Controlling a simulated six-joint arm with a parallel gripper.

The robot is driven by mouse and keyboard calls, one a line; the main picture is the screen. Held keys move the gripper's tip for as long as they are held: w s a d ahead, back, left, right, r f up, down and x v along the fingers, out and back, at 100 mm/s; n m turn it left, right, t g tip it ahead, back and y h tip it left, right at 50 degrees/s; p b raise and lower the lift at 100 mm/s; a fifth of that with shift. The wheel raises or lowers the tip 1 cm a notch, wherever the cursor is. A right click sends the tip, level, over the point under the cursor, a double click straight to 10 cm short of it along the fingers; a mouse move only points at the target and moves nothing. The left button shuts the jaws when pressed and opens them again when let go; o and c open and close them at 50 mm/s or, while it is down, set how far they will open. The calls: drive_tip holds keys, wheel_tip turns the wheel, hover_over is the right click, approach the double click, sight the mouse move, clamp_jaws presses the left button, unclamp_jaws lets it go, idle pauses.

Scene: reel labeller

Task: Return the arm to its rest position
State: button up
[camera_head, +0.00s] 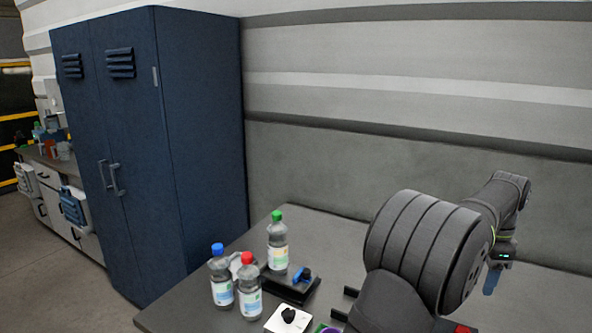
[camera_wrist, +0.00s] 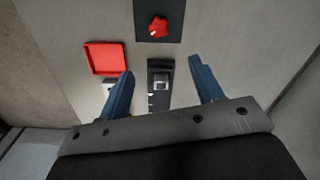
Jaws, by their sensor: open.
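My arm (camera_head: 420,250) rises from the lower right of the head view and reaches over the right part of the table. My gripper (camera_wrist: 164,85) shows in the wrist view with its two blue fingers wide apart and nothing between them. In the head view only a blue fingertip (camera_head: 491,281) shows below the wrist, at the far right. Below the fingers in the wrist view lie a black device (camera_wrist: 160,78) with a metal block, a red square tray (camera_wrist: 105,58) and a dark plate with a red knob (camera_wrist: 158,27). The gripper appears apart from all of these.
On the table (camera_head: 180,312) stand bottles with green (camera_head: 278,250), blue (camera_head: 220,280) and red (camera_head: 249,290) caps. Beside them are a black device with a blue knob (camera_head: 303,274) and a white plate with a black knob (camera_head: 288,317). A blue locker (camera_head: 200,150) stands behind left.

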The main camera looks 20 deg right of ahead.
sight(464, 331)
wheel_tip(464, 331, down, 18)
drive_tip(key=shift+r, duration=0.1)
drive_tip(key=shift+r+n, duration=0.2)
drive_tip(key=shift+n, duration=0.7)
drive_tip(key=n, duration=1)
drive_tip(key=shift+n, duration=2.2)
